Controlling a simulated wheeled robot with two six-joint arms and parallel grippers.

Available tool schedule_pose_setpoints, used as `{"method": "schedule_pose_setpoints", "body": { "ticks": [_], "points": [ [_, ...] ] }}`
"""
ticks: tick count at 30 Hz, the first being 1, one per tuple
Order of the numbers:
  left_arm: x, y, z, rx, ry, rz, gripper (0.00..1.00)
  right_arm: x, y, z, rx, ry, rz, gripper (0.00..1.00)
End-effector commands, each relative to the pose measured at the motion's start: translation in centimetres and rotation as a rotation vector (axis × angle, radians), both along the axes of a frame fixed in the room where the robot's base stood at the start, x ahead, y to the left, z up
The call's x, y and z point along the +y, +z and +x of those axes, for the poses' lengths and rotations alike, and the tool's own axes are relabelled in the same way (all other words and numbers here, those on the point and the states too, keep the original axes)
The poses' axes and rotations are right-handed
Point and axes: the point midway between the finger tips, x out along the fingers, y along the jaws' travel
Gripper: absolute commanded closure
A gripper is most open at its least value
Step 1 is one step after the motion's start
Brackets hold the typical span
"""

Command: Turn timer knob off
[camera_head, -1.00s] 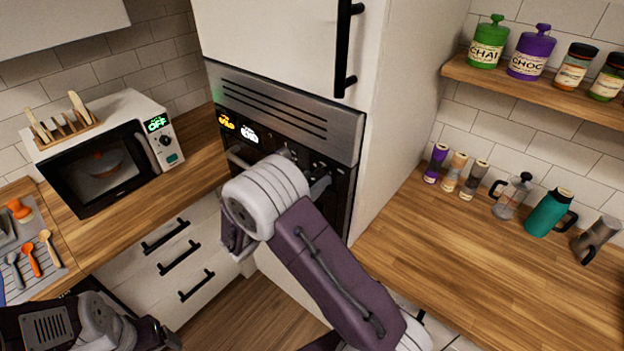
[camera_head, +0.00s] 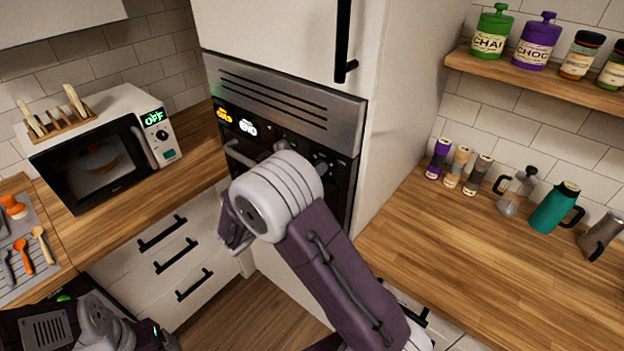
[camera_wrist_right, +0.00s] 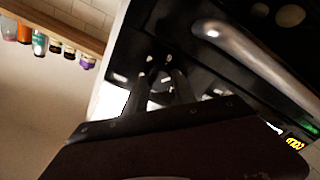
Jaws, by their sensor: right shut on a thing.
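The built-in oven has a dark control panel with a glowing yellow and white display (camera_head: 235,120) and several small knobs. A knob (camera_head: 321,168) shows to the right of my wrist in the head view. My right gripper (camera_wrist_right: 160,82) is at this panel, and its two dark fingers are closed on a small dark knob. Which knob it is cannot be told clearly, as the fingers hide most of it. In the head view my own right wrist covers the gripper. My left arm shows at the bottom left, but its fingertips cannot be made out.
The oven's bar handle (camera_wrist_right: 245,48) runs close beside my right gripper. A microwave (camera_head: 100,150) reading OFF stands on the left counter. The right counter (camera_head: 450,255) is clear in front, with grinders, a press and jugs along the wall.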

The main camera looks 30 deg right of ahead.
Motion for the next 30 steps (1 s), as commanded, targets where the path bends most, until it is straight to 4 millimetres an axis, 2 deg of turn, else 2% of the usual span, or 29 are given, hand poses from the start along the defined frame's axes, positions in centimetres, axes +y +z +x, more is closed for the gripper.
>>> {"method": "schedule_pose_setpoints", "body": {
  "ticks": [3, 12, 30],
  "points": [
    [0.0, -1.1, 0.0, 0.000, 0.000, 0.000, 0.20, 0.0, -0.3, 0.0, 0.096, 0.000, -0.041, 1.00],
    [0.0, -2.3, 0.0, 0.000, 0.000, 0.000, 0.20, 0.0, -0.1, 0.0, 0.360, 0.001, -0.150, 1.00],
    [0.0, -2.2, 0.0, 0.000, 0.000, 0.000, 0.20, 0.0, 0.1, 0.1, 0.890, 0.000, -0.368, 1.00]
  ]
}}
